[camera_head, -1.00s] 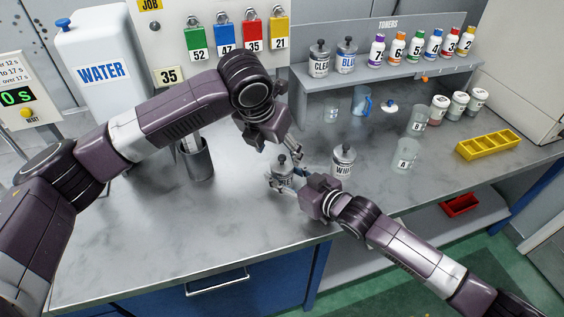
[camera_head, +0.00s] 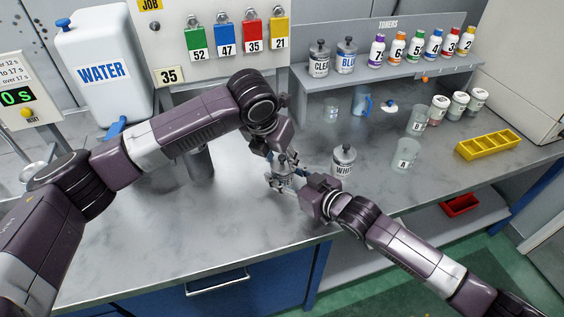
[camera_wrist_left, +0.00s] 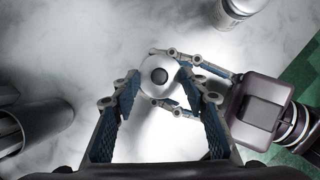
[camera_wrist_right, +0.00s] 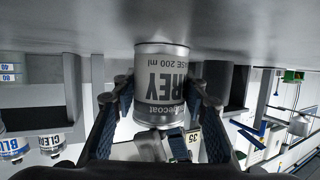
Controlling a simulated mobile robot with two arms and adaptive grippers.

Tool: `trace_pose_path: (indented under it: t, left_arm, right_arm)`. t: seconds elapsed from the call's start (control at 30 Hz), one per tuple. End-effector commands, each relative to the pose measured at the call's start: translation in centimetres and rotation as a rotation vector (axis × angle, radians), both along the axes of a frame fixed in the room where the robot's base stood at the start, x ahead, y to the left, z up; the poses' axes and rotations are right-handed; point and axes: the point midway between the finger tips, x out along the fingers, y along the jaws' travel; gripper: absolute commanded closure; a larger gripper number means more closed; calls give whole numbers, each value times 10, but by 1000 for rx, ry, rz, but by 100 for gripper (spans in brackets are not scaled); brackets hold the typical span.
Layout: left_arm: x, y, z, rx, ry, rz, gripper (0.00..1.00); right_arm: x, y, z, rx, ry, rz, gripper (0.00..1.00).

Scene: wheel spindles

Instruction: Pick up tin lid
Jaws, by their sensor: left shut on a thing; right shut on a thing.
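The grey-paint tin (camera_wrist_right: 162,85), labelled "REY" and "200 ml", appears upside down in the right wrist view. It stands upright on the bench in the head view (camera_head: 284,181). My right gripper (camera_head: 287,187) is shut around its sides. The round metal tin lid (camera_wrist_left: 149,68) with a dark knob (camera_wrist_left: 160,76) sits on top of the tin, seen from above in the left wrist view. My left gripper (camera_head: 286,160) is right over the tin, its fingers (camera_wrist_left: 165,88) on either side of the lid and shut on it. The exact finger contact is partly hidden.
The white-paint tin (camera_head: 343,162) stands close to the right of my grippers. A dark metal cup (camera_wrist_left: 32,118) is on the left. Glass beakers (camera_head: 405,155), small jars and a yellow tray (camera_head: 489,145) are farther right. The front left of the bench is clear.

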Motion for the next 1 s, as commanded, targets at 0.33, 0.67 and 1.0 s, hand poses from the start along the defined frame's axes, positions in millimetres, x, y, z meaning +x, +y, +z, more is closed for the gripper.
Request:
trace_pose_path:
  t: [0.33, 0.67, 1.0]
  left_arm:
    - [1, 0, 5, 0, -2, 2, 76]
    - [1, 0, 65, 0, -4, 1, 100]
    - [0, 0, 100, 0, 0, 0, 100]
  right_arm:
    - [0, 0, 0, 0, 0, 1, 90]
    - [0, 0, 0, -1, 1, 0, 90]
    - [0, 0, 0, -1, 1, 0, 90]
